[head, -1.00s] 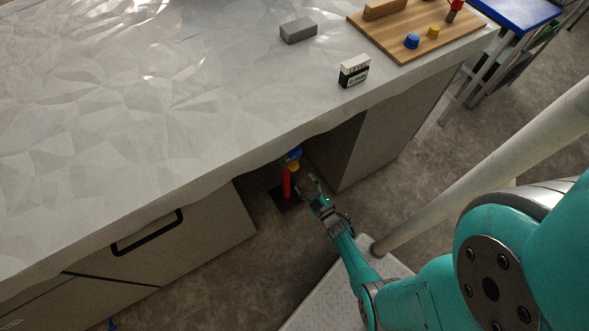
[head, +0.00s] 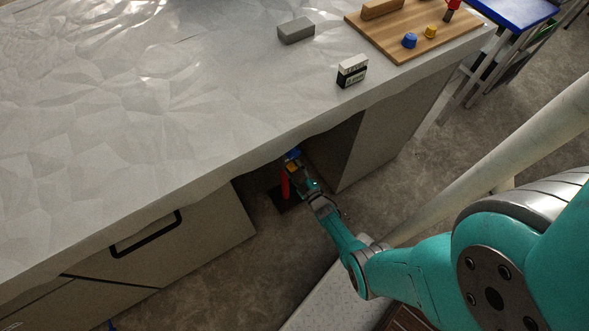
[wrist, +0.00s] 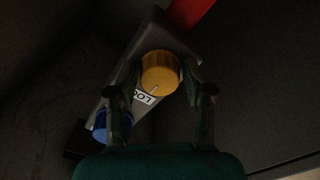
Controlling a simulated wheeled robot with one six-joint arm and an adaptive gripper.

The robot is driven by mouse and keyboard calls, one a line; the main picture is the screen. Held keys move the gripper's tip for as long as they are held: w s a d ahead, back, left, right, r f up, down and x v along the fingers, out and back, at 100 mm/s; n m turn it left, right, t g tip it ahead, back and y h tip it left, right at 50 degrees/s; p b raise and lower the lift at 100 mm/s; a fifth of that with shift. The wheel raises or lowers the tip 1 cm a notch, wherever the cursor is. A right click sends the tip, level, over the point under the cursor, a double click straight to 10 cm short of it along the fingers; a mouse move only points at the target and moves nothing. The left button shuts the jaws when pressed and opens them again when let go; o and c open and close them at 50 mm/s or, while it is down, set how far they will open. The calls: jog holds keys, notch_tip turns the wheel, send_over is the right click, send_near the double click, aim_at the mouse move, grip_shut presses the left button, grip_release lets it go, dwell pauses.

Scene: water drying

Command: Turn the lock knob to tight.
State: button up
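The yellow lock knob (wrist: 160,72) shows in the wrist view on a grey panel (wrist: 150,38). It has a pale pointer line, and a white label (wrist: 145,97) reading "LO…" lies beside it, partly covered. My gripper (wrist: 159,78) is open, with one finger on each side of the knob. The right finger is very close to the knob and a small gap shows at the left; contact is unclear. In the head view my gripper (head: 299,174) is under the counter edge and largely covers the knob.
A blue knob (wrist: 100,125) sits lower left on the panel, near the left finger. A red bar (wrist: 189,13) stands at the panel's top end. In the head view the counter (head: 200,110) overhangs, and a cabinet side (head: 345,150) stands close at right.

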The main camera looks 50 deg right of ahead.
jog(key=c, duration=0.6)
jog(key=m, duration=0.5)
jog(key=shift+m, duration=0.4)
jog(key=m, duration=1.1)
jog(key=shift+m, duration=0.3)
jog(key=m, duration=0.6)
jog(key=shift+m, duration=0.4)
